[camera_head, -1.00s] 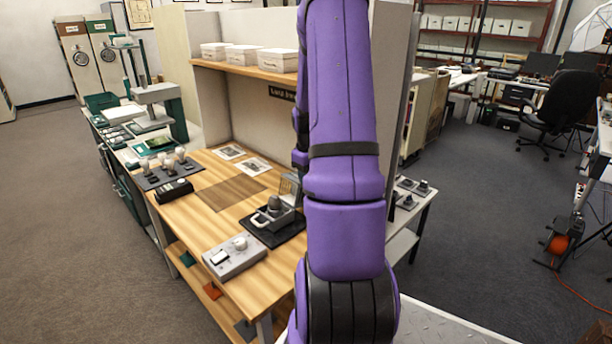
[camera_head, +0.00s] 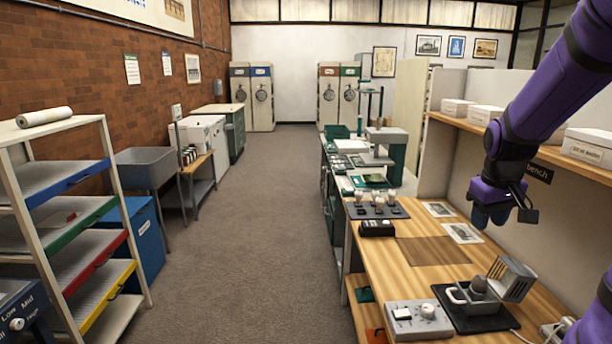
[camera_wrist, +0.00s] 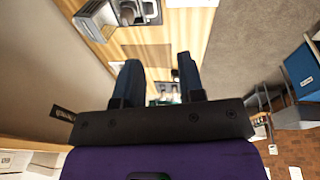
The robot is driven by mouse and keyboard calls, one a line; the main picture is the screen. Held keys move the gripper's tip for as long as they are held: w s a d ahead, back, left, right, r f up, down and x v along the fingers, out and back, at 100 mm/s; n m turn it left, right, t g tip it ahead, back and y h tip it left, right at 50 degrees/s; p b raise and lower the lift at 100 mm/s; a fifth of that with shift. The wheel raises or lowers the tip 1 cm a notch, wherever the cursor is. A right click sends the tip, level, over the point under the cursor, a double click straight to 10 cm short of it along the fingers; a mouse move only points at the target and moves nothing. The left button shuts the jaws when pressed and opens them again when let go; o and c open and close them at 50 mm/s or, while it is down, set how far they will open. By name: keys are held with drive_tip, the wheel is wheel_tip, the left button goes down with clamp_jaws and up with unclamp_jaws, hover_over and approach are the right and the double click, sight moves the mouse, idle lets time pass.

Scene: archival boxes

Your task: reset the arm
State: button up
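My purple arm reaches in from the upper right of the head view. My gripper (camera_head: 492,214) hangs above the wooden bench (camera_head: 385,270), over its right part near the back wall panel. In the wrist view, the two dark fingers of my gripper (camera_wrist: 160,82) stand apart with a clear gap and nothing between them. The bench top shows behind them. The fingers touch nothing that I can see.
On the bench are a grey control box (camera_head: 418,322), a dark tray with a grey device (camera_head: 478,300) and flat prints (camera_head: 461,233). A shelf with white boxes (camera_head: 487,115) runs along the right. A colored drawer rack (camera_head: 70,225) stands left. The carpet aisle (camera_head: 250,240) is clear.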

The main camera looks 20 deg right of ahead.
drive_tip(key=s+a+r+t, duration=0.1)
drive_tip(key=s+a+r, duration=0.2)
drive_tip(key=a, duration=0.4)
drive_tip(key=s+a+r+n+t+y, duration=0.1)
drive_tip(key=s+a+r, duration=0.3)
drive_tip(key=s+a, duration=0.2)
drive_tip(key=s+a+r+t, duration=0.1)
drive_tip(key=s+a+r, duration=0.2)
drive_tip(key=a, duration=0.6)
drive_tip(key=shift+s+r+n+t+y, duration=0.3)
drive_tip(key=shift+s+n+y, duration=0.1)
drive_tip(key=shift+s, duration=0.4)
